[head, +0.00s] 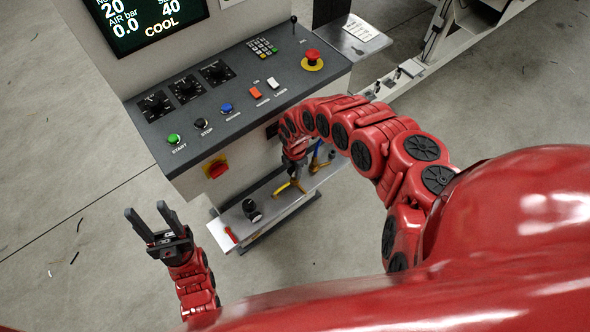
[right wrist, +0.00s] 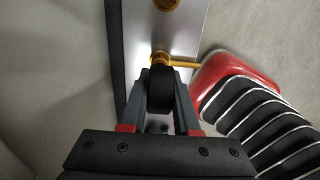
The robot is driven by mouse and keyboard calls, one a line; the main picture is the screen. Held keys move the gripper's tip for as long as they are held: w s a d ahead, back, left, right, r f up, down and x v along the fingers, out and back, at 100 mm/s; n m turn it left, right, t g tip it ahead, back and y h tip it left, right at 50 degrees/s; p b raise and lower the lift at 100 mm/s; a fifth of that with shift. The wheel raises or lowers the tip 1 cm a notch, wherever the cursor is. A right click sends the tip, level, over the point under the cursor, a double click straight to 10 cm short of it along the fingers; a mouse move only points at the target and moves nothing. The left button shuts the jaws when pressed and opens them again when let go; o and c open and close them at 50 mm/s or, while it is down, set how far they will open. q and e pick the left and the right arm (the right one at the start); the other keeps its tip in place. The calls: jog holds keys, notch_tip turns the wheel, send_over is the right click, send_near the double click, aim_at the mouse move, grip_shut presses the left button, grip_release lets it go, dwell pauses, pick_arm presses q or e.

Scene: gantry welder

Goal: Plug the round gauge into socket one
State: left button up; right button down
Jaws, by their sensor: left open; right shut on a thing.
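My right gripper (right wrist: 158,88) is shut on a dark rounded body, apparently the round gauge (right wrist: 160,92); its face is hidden. In the right wrist view it is close over a brass fitting (right wrist: 160,58) with a yellow lever on the metal ledge (right wrist: 188,28). I cannot tell whether it touches or sits in the fitting. In the head view the right gripper (head: 294,163) is low at the console front, above a yellow fitting (head: 290,187). Socket one cannot be told by any label. My left gripper (head: 150,219) is open and empty, left of the ledge.
A black round part (head: 251,210) stands on the ledge. A blue-handled part (head: 317,160) is right of my right gripper. The console (head: 235,110), with buttons and a red switch (head: 216,169), overhangs the ledge. Another brass ring (right wrist: 166,4) shows further along.

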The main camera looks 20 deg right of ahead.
jog(key=shift+f+b, duration=0.75)
jog(key=shift+f, duration=0.15)
jog(key=c, duration=0.6)
grip_release()
jog(key=shift+o, duration=0.2)
notch_tip(320, 180, up, 11)
jog(key=shift+w+d+f+p, duration=0.1)
jog(key=shift+w+f+p, duration=0.1)
jog(key=shift+p, duration=0.75)
notch_tip(320, 180, up, 7)
jog(key=p, duration=0.3)
jog(key=shift+s, duration=0.2)
